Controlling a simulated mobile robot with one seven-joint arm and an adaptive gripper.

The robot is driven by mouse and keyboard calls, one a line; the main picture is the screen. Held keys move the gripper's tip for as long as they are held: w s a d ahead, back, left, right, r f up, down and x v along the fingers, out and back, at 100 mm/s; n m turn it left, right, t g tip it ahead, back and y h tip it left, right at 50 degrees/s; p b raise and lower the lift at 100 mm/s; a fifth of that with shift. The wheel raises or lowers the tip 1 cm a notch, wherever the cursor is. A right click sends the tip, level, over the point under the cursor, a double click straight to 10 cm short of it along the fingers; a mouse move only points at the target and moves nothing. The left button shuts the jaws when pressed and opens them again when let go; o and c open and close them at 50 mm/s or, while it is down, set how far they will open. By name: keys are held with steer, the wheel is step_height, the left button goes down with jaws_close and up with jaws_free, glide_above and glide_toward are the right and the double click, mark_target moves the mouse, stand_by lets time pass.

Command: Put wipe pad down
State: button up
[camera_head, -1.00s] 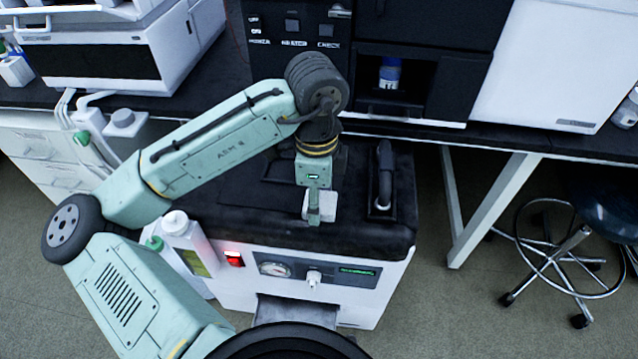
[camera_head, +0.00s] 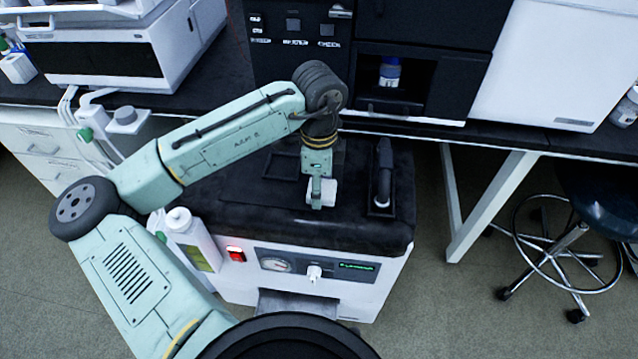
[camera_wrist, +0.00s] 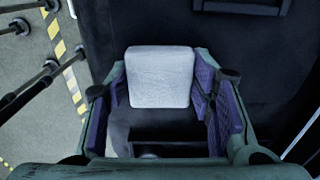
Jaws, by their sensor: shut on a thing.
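The wipe pad (camera_head: 325,193) is a small pale block at my gripper, over the black top of the white cart unit. In the wrist view the wipe pad (camera_wrist: 160,77) is a light grey square between the purple-lined fingers. My gripper (camera_head: 317,196) is shut on it, pointing down; it also shows in the wrist view (camera_wrist: 160,92). The black top (camera_wrist: 240,60) lies beneath the pad. I cannot tell whether the pad touches it.
A dark handled object (camera_head: 383,172) stands in a recess right of my gripper. A dark frame (camera_head: 283,166) lies to the left. A white bottle (camera_head: 190,238) is at the cart's left side. The front of the black top is clear. A stool (camera_head: 590,215) stands at right.

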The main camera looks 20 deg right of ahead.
steer(key=o, duration=1.1)
steer(key=shift+f, duration=0.1)
step_height(320, 180, up, 12)
steer(key=shift+r+b, duration=0.2)
steer(key=shift+b, duration=0.2)
